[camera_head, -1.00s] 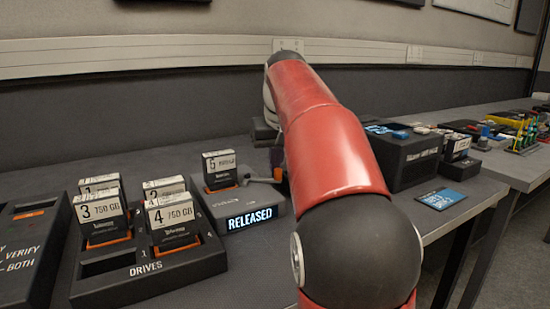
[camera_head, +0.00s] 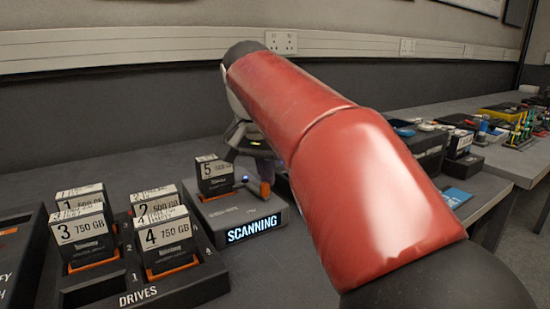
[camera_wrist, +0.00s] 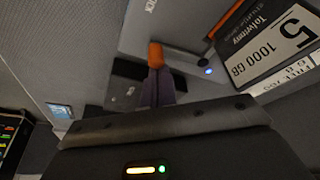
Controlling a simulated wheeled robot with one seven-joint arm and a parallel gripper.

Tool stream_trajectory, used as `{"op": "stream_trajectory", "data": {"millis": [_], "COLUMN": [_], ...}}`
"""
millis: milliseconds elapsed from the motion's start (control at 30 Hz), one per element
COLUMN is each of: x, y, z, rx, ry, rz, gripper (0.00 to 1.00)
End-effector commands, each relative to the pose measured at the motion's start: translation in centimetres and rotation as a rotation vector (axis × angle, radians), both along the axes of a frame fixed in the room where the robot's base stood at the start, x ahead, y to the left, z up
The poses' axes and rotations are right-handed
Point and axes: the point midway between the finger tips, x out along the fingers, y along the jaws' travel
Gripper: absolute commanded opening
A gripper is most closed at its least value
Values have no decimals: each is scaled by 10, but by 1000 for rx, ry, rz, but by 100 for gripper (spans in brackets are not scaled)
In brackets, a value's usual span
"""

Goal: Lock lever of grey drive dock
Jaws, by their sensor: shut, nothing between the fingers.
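The grey drive dock (camera_head: 230,212) stands on the bench, its front display reading SCANNING. Drive 5 (camera_head: 214,175) is upright in its slot; its 1000 GB label shows in the wrist view (camera_wrist: 268,45). The lever's orange tip (camera_head: 265,188) is at the dock's right side, and a small blue light glows beside the drive. In the wrist view my gripper (camera_wrist: 156,78) is shut and empty, its fingers right at the orange lever tip (camera_wrist: 155,54); I cannot tell whether they touch. The rest of the lever is mostly hidden by the fingers.
The black drives rack (camera_head: 170,290) with several labelled drives stands just left of the dock. My red arm covers the bench to the dock's right. A black box (camera_head: 428,158) and a blue card (camera_head: 455,197) lie beyond it. The wall is behind.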

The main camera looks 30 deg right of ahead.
Motion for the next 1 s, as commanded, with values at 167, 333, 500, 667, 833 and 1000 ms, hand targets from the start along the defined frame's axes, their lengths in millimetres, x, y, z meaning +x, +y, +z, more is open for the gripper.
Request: {"op": "stream_trajectory", "data": {"millis": [167, 333, 500, 667, 833, 1000], "x": [-1, -2, -2, -2, -2, 3], "y": [4, 6, 7, 7, 7, 1], "z": [0, 0, -1, 0, 0, 1], "rx": [1, 0, 1, 1, 1, 1], "ry": [1, 1, 0, 0, 0, 2], "rz": [0, 1, 1, 1, 1, 1], "gripper": [0, 0, 0, 0, 0, 0]}}
